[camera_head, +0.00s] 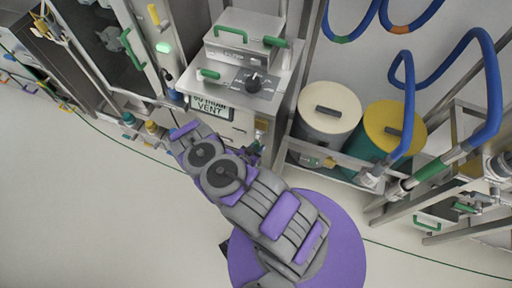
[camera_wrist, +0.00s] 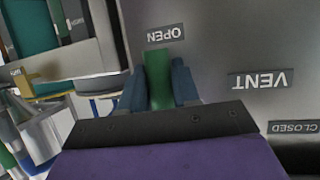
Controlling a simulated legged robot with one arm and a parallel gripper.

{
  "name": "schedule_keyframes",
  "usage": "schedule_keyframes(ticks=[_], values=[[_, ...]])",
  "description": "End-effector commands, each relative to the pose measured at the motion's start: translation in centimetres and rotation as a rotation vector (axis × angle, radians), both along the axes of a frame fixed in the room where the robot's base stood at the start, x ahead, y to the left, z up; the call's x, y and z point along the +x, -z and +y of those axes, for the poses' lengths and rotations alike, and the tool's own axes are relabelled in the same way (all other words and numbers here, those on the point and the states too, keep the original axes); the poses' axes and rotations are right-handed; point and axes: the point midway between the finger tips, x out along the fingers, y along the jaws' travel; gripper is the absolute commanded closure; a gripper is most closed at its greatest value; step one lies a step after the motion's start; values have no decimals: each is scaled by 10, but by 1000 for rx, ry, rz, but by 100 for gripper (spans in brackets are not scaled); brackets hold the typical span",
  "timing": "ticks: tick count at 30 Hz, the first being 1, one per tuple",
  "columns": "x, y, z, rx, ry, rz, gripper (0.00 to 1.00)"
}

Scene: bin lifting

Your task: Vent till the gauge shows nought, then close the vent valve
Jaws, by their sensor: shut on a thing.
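In the wrist view my gripper (camera_wrist: 158,85) is shut on the green handle of the vent valve (camera_wrist: 157,60), with a dark blue finger on each side. The handle's end is beside the OPEN label (camera_wrist: 165,33). The VENT label (camera_wrist: 260,80) and the CLOSED label (camera_wrist: 292,128) appear upside down to the right. In the head view a small display (camera_head: 211,107) on the front of the steel unit reads VENT; the line above seems to end in mbar, but its number is unclear. My arm hides the gripper and valve there.
A cream canister (camera_head: 326,105) and a yellow-topped canister (camera_head: 394,125) stand on a rack to the right. Blue hoses (camera_head: 492,85) hang at far right. The floor (camera_head: 90,210) at left is clear.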

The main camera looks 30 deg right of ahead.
Motion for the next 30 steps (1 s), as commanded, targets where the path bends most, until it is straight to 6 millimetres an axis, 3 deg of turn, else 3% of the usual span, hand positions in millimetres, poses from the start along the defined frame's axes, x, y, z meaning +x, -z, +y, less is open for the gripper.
schedule_keyframes(ticks=[1, 2, 7, 19, 30], values=[[0, 0, -1, -2, 2, 0, 100], [0, -1, -1, -2, 2, 0, 66], [0, -1, 0, -2, 1, -1, 50], [-3, -5, 9, -2, 0, 0, 48], [-28, -32, 70, -2, -6, -3, 48]])
